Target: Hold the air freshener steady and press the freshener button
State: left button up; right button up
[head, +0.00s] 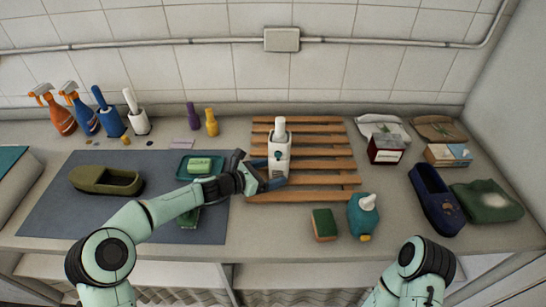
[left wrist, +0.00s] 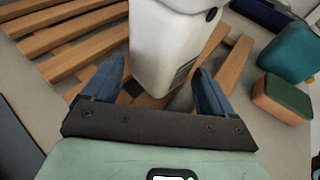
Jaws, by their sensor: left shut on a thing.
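The white air freshener (head: 280,146) stands upright on the wooden slatted rack (head: 332,152). It has a narrower white top and a small dark mark on its front; I cannot tell whether that mark is the button. My left gripper (head: 272,181) is shut on the freshener's lower body from the front left. In the left wrist view, the white body (left wrist: 167,50) sits between the two blue fingers of my left gripper (left wrist: 157,92). Its top is cut off there. My right arm shows at the bottom right, but its gripper is out of view.
A teal soap dish (head: 181,168) lies left. Spray bottles (head: 60,117) stand back left.

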pick_arm(q)
grip_shut()
jog(key=shift+o, duration=0.5)
grip_release()
